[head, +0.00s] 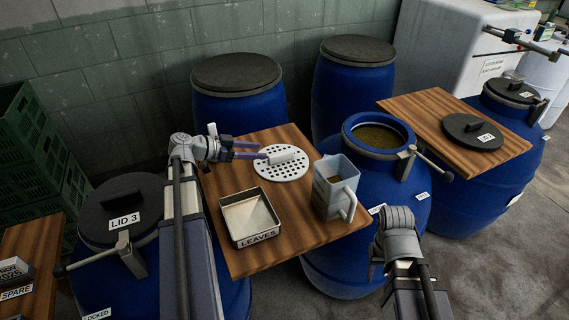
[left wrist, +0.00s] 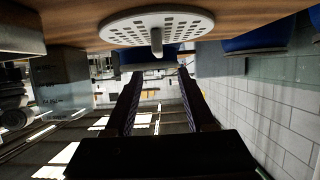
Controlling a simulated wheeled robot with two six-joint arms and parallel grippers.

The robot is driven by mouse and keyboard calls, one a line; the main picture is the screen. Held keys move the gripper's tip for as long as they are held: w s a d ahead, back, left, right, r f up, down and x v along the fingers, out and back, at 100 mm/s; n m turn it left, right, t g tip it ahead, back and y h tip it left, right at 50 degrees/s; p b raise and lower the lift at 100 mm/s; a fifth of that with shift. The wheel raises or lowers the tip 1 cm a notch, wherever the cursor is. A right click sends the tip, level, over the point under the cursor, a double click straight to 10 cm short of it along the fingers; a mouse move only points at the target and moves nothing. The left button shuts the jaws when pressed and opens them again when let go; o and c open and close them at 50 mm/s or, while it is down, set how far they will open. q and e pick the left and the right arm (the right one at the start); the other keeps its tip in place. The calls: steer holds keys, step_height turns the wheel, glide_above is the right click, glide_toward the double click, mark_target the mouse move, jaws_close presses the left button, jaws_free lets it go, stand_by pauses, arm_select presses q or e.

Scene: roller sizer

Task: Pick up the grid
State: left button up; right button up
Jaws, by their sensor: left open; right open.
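The grid (head: 270,175) is a round, pale disc with many holes and a white upright handle (head: 287,156). It lies on the wooden board near its back edge. In the left wrist view the grid (left wrist: 120,28) is at the top, with its handle (left wrist: 156,42) lined up between the fingers. My left gripper (head: 262,150) is open and empty. Its fingertips point at the handle from the left, close to it, and I cannot tell whether they touch. My right arm's wrist shows at the lower right, but its fingers do not show.
The board (head: 225,205) also carries a tray labelled LEAVES (head: 249,217) and a grey jug (head: 334,187). An open blue barrel (head: 375,180) stands right of the board. Lidded barrels stand behind it, and a LID 3 barrel (head: 120,215) is at the left.

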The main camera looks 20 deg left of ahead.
mark_target(273, 155)
arm_select(q)
steer(key=shift+w+f, duration=0.35)
steer(key=shift+f, duration=0.1)
steer(key=shift+w+d, duration=0.1)
steer(key=shift+d, duration=0.05)
steer(key=shift+b+x, duration=0.65)
steer(key=shift+x, duration=0.5)
steer(key=b+x, duration=0.1)
steer(key=x, duration=0.2)
steer(key=b+x, duration=0.1)
steer(key=shift+d+f+b, duration=0.3)
steer(key=shift+f, duration=0.25)
steer(key=shift+w+d, duration=0.1)
steer(key=shift+d, duration=0.05)
arm_select(e)
steer(key=f, duration=0.4)
steer(key=shift+w+f, duration=0.2)
steer(key=shift+w, duration=0.1)
arm_select(q)
jaws_close()
